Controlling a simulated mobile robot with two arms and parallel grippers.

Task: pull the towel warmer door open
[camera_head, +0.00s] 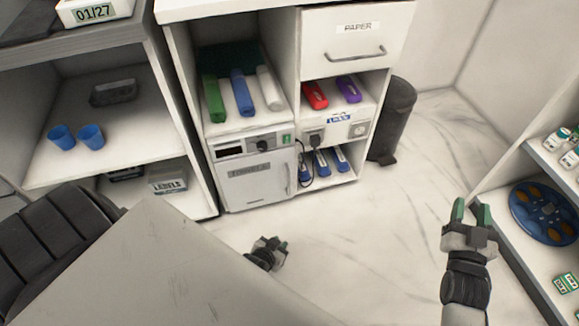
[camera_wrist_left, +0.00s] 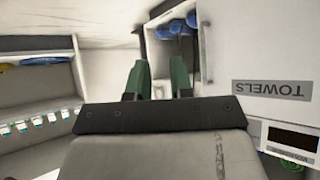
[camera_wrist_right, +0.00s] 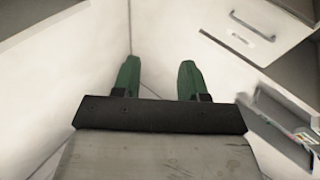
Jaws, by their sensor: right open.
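The towel warmer (camera_head: 228,196) is a white box marked TOWELS, low in the cabinet under the shelf of rolled towels. Its door (camera_head: 262,187) looks shut, with a thin vertical handle (camera_head: 292,172) at the right edge. In the left wrist view the door (camera_wrist_left: 255,45) appears upside down at the right. My left gripper (camera_head: 281,246) is in front of the warmer, apart from it, partly hidden by my arm. Its fingers (camera_wrist_left: 158,78) stand apart with nothing between them. My right gripper (camera_head: 471,212) is open and empty over the floor at the right; its fingers (camera_wrist_right: 160,78) are wide apart.
Right of the warmer are a socket unit (camera_head: 358,129) with a plugged cable and blue items (camera_head: 331,161) below. A PAPER drawer (camera_head: 352,38) is above. A dark bin (camera_head: 392,120) stands beside the cabinet. A shelf with a blue disc (camera_head: 552,212) is at right. Mid-floor is clear.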

